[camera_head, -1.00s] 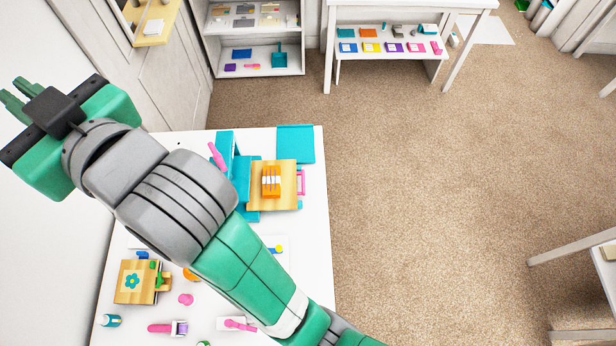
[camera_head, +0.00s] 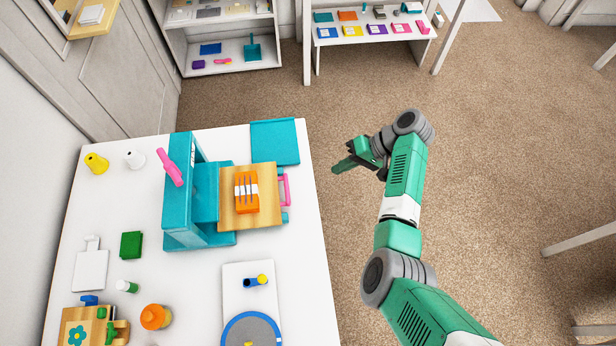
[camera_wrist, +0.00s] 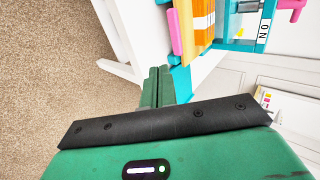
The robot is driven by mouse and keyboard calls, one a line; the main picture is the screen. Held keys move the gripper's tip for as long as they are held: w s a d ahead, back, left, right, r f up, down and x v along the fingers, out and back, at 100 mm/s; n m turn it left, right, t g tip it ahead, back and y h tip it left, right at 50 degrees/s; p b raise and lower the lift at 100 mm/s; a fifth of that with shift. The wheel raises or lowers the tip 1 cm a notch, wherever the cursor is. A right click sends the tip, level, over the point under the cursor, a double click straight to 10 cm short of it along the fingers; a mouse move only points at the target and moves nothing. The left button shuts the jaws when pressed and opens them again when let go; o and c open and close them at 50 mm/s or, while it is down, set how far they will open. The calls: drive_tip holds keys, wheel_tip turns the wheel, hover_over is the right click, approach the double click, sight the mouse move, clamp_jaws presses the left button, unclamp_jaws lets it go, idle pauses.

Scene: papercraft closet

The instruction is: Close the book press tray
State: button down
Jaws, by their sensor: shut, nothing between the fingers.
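The teal book press (camera_head: 190,190) stands on the white table in the head view, with a pink lever on its top left. Its wooden tray (camera_head: 262,208) sticks out to the right side, toward the table edge, with an orange block (camera_head: 246,192) on it and a pink handle (camera_head: 285,190) at its outer end. My gripper (camera_head: 344,168) is off the table's right edge, over the floor, to the right of the handle and apart from it. Its fingers are together and empty. In the wrist view the fingertips (camera_wrist: 158,75) point toward the tray (camera_wrist: 183,32) and orange block (camera_wrist: 202,22).
A flat teal panel (camera_head: 274,142) lies behind the tray. A cutting board with a grey disc (camera_head: 250,332) lies in front. Bottles, a green block (camera_head: 131,245) and a small wooden press (camera_head: 85,326) stand at left.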

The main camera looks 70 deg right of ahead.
drive_tip(key=b+x, duration=0.1)
drive_tip(key=x, duration=0.9)
drive_tip(key=shift+a+f+b, duration=0.1)
drive_tip(key=shift+b, duration=0.25)
drive_tip(key=shift+w+a, duration=0.25)
drive_tip(key=shift+w, duration=0.35)
drive_tip(key=shift+w+a, duration=0.25)
drive_tip(key=shift+w, duration=0.35)
drive_tip(key=shift+w+a, duration=0.25)
drive_tip(key=shift+w, duration=0.3)
drive_tip(key=shift+w, duration=0.1)
